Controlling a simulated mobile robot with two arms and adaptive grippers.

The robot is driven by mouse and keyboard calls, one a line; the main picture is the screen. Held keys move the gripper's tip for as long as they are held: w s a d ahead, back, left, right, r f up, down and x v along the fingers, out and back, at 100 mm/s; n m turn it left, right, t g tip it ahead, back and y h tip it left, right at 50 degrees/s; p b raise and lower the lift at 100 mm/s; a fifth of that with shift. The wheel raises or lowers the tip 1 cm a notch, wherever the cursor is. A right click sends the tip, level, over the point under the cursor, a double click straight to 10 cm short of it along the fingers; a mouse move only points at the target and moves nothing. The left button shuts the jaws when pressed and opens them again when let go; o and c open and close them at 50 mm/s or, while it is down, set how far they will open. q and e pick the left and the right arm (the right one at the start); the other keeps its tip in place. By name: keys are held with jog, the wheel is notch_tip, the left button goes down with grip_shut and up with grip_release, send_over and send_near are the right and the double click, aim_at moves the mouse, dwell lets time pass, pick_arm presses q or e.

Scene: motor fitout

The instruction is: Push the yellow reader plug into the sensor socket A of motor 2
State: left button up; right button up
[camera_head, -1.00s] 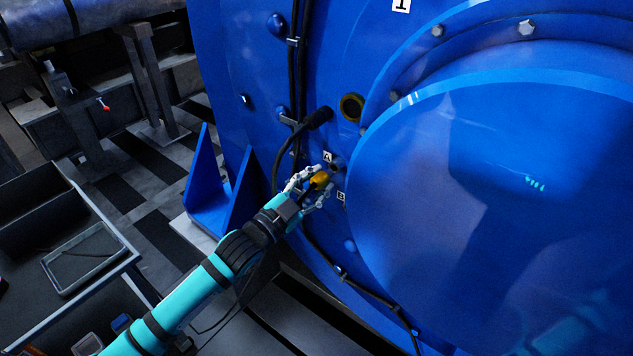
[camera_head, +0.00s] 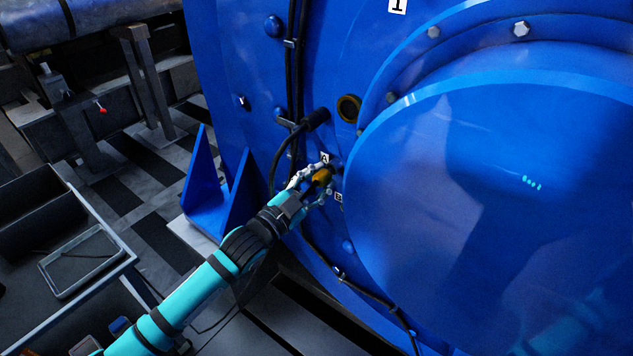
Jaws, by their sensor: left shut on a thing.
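The yellow reader plug (camera_head: 322,177) is held between the fingers of my left gripper (camera_head: 319,184), which is shut on it. The plug points up and right at the blue motor face (camera_head: 262,110), just below the label A (camera_head: 325,158). The socket beside that label is mostly hidden by the plug and fingers, and I cannot tell whether the plug is inside it or only against it. The label B (camera_head: 339,198) is just below right of the gripper. A label at the top (camera_head: 397,5) appears to read 1. My right gripper is not in view.
A black cable with a thick connector (camera_head: 317,119) loops down left of the gripper. A large round blue cover (camera_head: 490,210) bulges out close on the right. A blue bracket (camera_head: 215,200) stands left, and a dark cart with a tray (camera_head: 85,260) is at lower left.

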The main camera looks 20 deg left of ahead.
pick_arm(q)
jog(key=shift+w+d, duration=0.1)
jog(key=shift+w, duration=0.2)
jog(key=shift+w+d, duration=0.15)
jog(key=shift+w, duration=0.3)
jog(key=o, duration=1.1)
jog(key=shift+s, duration=0.2)
jog(key=v, duration=1.1)
jog(key=shift+s, duration=0.3)
jog(key=shift+f, duration=0.1)
